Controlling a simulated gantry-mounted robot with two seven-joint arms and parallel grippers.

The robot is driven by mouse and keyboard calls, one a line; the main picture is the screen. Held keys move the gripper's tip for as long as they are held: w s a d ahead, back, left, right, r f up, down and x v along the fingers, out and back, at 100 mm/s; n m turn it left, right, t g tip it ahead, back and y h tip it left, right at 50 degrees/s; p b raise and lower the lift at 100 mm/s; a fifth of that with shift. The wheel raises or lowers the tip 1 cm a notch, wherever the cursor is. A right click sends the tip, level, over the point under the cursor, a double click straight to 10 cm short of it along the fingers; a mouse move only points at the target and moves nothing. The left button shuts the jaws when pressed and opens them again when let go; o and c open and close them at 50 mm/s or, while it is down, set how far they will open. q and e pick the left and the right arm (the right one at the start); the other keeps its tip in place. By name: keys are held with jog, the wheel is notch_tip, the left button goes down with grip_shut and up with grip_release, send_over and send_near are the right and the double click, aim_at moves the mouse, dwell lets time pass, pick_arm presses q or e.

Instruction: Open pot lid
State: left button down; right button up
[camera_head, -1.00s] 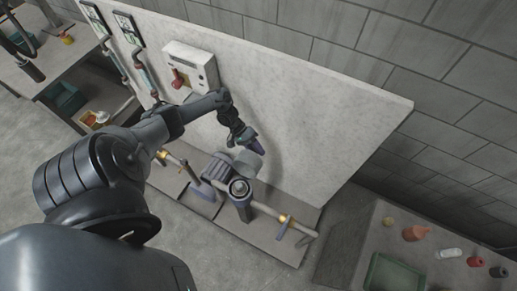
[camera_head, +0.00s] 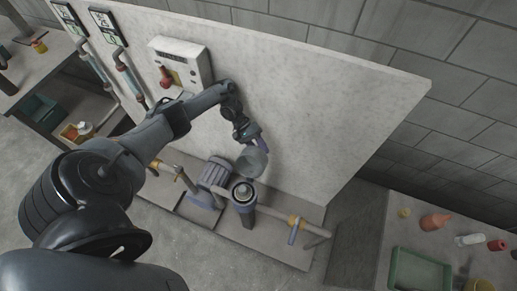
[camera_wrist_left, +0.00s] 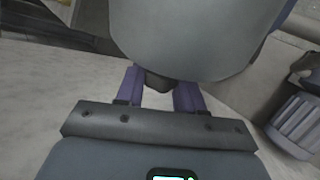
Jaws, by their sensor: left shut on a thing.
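The pot (camera_head: 244,197) is a dark, upright cylinder on the low platform among the pipes, with a round grey top facing up. A grey round lid (camera_head: 252,163) is just behind the pot's top and looks tilted; whether it touches the pot is unclear. My left gripper (camera_head: 258,144) is above the lid. In the left wrist view, the purple fingers of my left gripper (camera_wrist_left: 159,86) are shut on the lid's dark knob, and the lid (camera_wrist_left: 195,40) fills the top middle. My right gripper is not in view.
A pale wall panel (camera_head: 330,90) stands close behind the pot. A ribbed motor (camera_head: 215,172) sits left of the pot, and a pipe with a yellow fitting (camera_head: 294,221) runs right. A table at lower right holds a green tray (camera_head: 392,265) and small items.

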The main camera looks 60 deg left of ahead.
pick_arm(q)
jog(key=shift+f, duration=0.1)
jog(key=c, duration=0.8)
grip_release()
